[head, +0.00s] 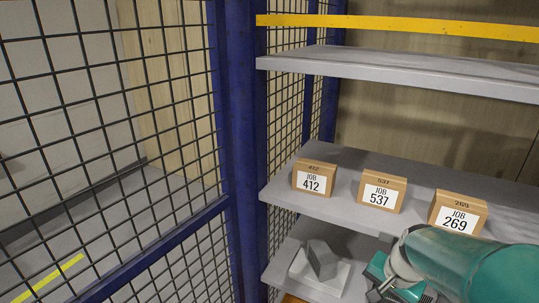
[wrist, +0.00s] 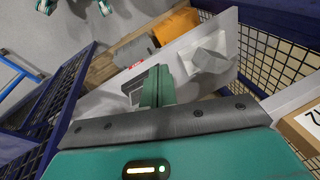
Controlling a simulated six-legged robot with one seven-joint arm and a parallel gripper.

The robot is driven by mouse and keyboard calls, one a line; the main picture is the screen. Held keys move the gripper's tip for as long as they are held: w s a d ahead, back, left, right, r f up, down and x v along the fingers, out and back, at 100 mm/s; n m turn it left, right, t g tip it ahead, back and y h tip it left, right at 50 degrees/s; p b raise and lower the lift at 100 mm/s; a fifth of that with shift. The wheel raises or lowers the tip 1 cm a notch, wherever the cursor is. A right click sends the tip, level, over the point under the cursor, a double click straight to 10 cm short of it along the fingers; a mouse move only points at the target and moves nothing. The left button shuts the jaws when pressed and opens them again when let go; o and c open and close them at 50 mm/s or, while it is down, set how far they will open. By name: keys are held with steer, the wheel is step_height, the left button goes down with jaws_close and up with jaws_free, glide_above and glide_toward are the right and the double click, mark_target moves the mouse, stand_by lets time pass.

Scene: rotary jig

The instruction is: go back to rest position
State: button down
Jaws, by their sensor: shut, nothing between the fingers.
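My gripper (head: 393,284) is at the bottom right of the head view, in front of the lower shelf, partly cut off by the frame and by my teal arm. In the wrist view my gripper (wrist: 152,86) shows its teal fingers together and empty. A grey angled block (head: 322,259) on a pale plate (head: 305,274) sits on the lower shelf, left of my gripper. The block also shows in the wrist view (wrist: 209,59), beyond the fingers and to the right. They look apart.
Boxes marked 412 (head: 314,180), 537 (head: 381,194) and 269 (head: 457,214) stand on the middle shelf (head: 333,159), close above my arm. The upper shelf (head: 390,69) is empty. A blue-framed mesh panel (head: 238,150) stands left. An orange object (wrist: 176,25) lies low beyond the shelf.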

steer(key=s+a+r+n+t, duration=0.2)
steer(key=s+a+r+n, duration=0.6)
steer(key=s+a+r, duration=0.1)
step_height(320, 180, up, 2)
steer(key=shift+a+r+n+t+h, duration=0.2)
steer(key=shift+a+n+t+h, duration=0.2)
steer(key=shift+a, duration=0.5)
steer(key=shift+s+a, duration=0.1)
steer(key=shift+s, duration=0.05)
